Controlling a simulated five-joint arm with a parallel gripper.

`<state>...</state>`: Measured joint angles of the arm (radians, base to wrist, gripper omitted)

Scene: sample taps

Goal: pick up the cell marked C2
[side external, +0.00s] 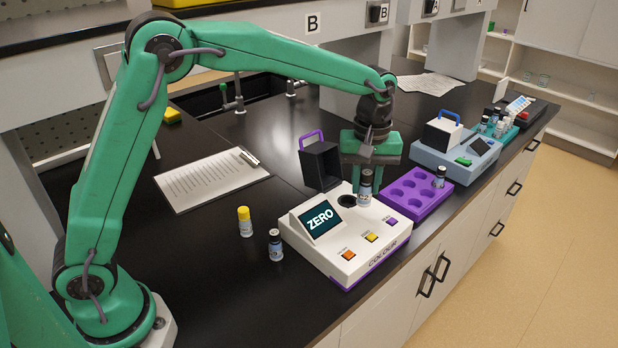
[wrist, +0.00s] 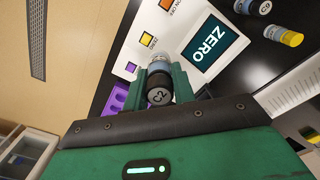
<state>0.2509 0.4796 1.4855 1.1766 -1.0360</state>
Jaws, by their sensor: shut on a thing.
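The cell marked C2 (wrist: 159,97) has a black cap with white lettering and a pale blue-grey body. My gripper (wrist: 161,82) is shut on it, one finger on each side near the cap. In the side external view the cell (side external: 365,190) hangs upright below my gripper (side external: 368,168). Its lower end is over the top of the white colour meter (side external: 330,245), close to the dark round well (side external: 347,201). I cannot tell whether it touches the meter. The meter's screen (side external: 320,219) reads ZERO, and its black lid (side external: 320,166) stands open.
A purple rack (side external: 408,193) with empty holes and one dark-capped cell (side external: 439,177) stands right of the meter. A yellow-capped cell (side external: 245,222) and a black-capped cell (side external: 276,245) stand on the bench at left. A clipboard (side external: 210,178) lies behind them. A grey-blue device (side external: 455,152) stands farther right.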

